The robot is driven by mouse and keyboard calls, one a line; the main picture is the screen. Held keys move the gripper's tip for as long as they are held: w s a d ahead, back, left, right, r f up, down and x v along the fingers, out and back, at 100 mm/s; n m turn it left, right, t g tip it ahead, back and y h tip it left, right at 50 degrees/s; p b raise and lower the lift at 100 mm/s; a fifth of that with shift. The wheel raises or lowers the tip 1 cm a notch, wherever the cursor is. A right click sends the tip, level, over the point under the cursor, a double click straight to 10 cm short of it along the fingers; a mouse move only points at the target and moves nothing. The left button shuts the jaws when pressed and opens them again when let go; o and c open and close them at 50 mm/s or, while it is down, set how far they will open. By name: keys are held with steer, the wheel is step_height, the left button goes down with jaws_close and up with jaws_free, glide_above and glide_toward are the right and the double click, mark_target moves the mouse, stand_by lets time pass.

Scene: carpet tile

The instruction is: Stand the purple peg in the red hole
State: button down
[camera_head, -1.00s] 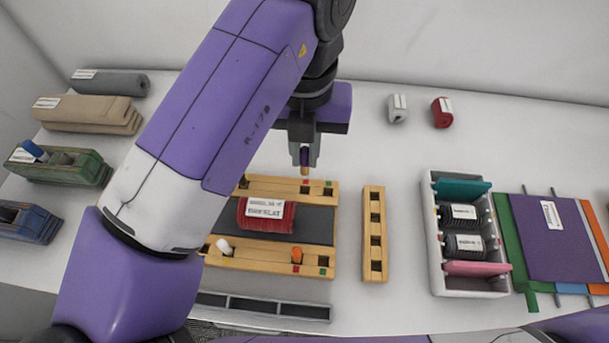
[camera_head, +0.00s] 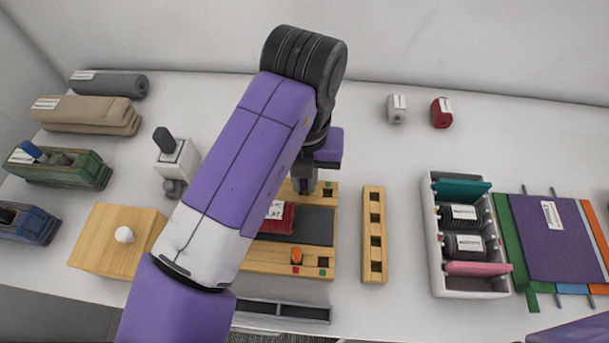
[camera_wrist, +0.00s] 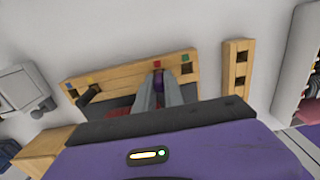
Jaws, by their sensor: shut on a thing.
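My gripper (camera_head: 304,186) is shut on the purple peg (camera_wrist: 159,86) at the far rail of the wooden frame (camera_head: 255,262). In the wrist view the peg's purple part shows between the fingers, just below the red mark (camera_wrist: 157,65) on that rail. The fingers hide its lower end, so I cannot tell whether it is in the hole. A dark open hole (camera_wrist: 185,69) lies to the right of the fingers. In the head view my gripper covers the peg and the red mark of the far rail.
An orange peg (camera_head: 296,255) stands in the near rail. A red roll (camera_head: 280,219) lies between the rails. A separate holed rail (camera_head: 374,270) stands to the right, then a white bin (camera_head: 437,283). A wooden box with a white knob (camera_head: 124,235) is at the left.

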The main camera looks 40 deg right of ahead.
steer(key=c, duration=1.4)
jaws_free()
steer(key=shift+f, duration=0.1)
steer(key=shift+c, duration=0.2)
step_height(320, 180, up, 12)
steer(key=shift+p, duration=0.3)
